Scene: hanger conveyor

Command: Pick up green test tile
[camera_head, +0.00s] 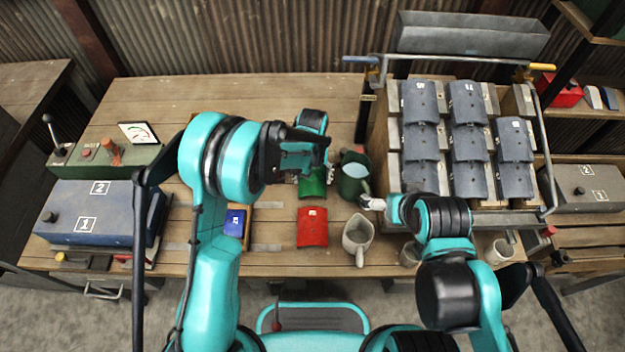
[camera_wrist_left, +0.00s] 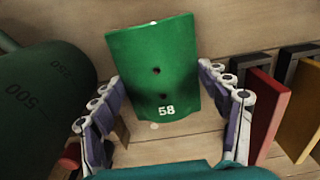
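The green test tile (camera_head: 313,187) lies on the wooden workbench, partly hidden under my left wrist in the head view. In the left wrist view the tile (camera_wrist_left: 155,60) is curved, with two dark holes and a white number 58. My left gripper (camera_head: 316,177) is over the tile. Its fingers are spread, one on each side of the tile's lower part; I see no clear contact. My right gripper (camera_head: 373,203) is at the right, near the green jug; its fingers are too small to tell open from shut.
A dark green jug (camera_head: 354,184) stands close right of the tile; its marked side shows in the wrist view (camera_wrist_left: 40,95). A red tile (camera_head: 312,228), a blue tile (camera_head: 234,223) and a pale jug (camera_head: 357,240) are nearer. A rack of grey tiles (camera_head: 468,145) stands right.

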